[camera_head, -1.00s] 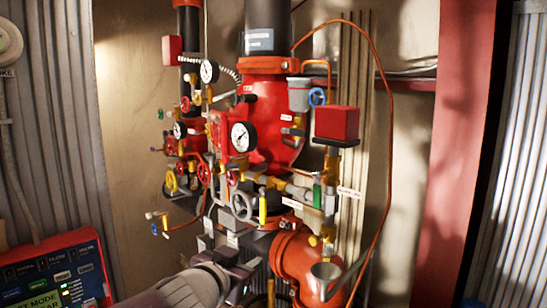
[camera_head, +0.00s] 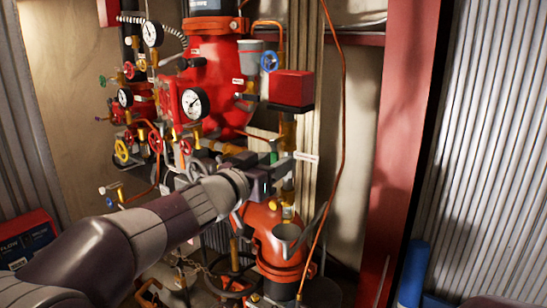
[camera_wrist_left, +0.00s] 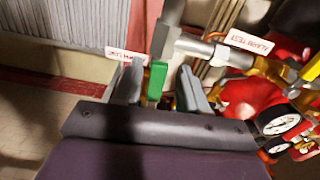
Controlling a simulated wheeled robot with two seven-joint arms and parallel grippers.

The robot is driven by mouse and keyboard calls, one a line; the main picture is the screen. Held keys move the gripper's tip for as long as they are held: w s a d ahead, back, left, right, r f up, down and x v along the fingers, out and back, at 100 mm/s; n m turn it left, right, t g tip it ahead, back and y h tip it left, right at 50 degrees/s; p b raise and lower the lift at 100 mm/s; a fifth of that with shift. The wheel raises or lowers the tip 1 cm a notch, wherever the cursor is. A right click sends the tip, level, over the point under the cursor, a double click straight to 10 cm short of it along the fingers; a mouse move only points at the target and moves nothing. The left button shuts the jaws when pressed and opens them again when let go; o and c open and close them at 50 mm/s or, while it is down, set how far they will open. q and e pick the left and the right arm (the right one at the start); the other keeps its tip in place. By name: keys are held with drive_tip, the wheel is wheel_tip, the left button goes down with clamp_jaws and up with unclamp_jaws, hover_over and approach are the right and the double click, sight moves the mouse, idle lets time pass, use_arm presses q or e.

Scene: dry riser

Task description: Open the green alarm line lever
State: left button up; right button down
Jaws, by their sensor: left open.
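The green alarm line lever (camera_head: 274,157) is on the pipework below the red box, beside a white label (camera_head: 306,156). My left gripper (camera_head: 268,172) is at the lever, its arm reaching in from the lower left and hiding some pipework. In the left wrist view the green lever (camera_wrist_left: 157,80) shows between the two fingers of my open left gripper (camera_wrist_left: 159,92). There is a visible gap on the lever's right side; on its left I cannot tell whether the finger touches. My right gripper is not in view.
A white alarm test label (camera_wrist_left: 250,42) is nearby in the wrist view. A red post (camera_head: 400,150) stands at right.

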use_arm(q)
drive_tip(key=shift+d, duration=0.5)
drive_tip(key=shift+a, duration=0.2)
drive_tip(key=shift+c, duration=0.6)
drive_tip(key=shift+a, duration=0.2)
clamp_jaws()
drive_tip(key=shift+d, duration=0.1)
drive_tip(key=shift+m, duration=0.3)
drive_tip(key=shift+w, duration=0.1)
drive_tip(key=shift+o, duration=0.6)
unclamp_jaws()
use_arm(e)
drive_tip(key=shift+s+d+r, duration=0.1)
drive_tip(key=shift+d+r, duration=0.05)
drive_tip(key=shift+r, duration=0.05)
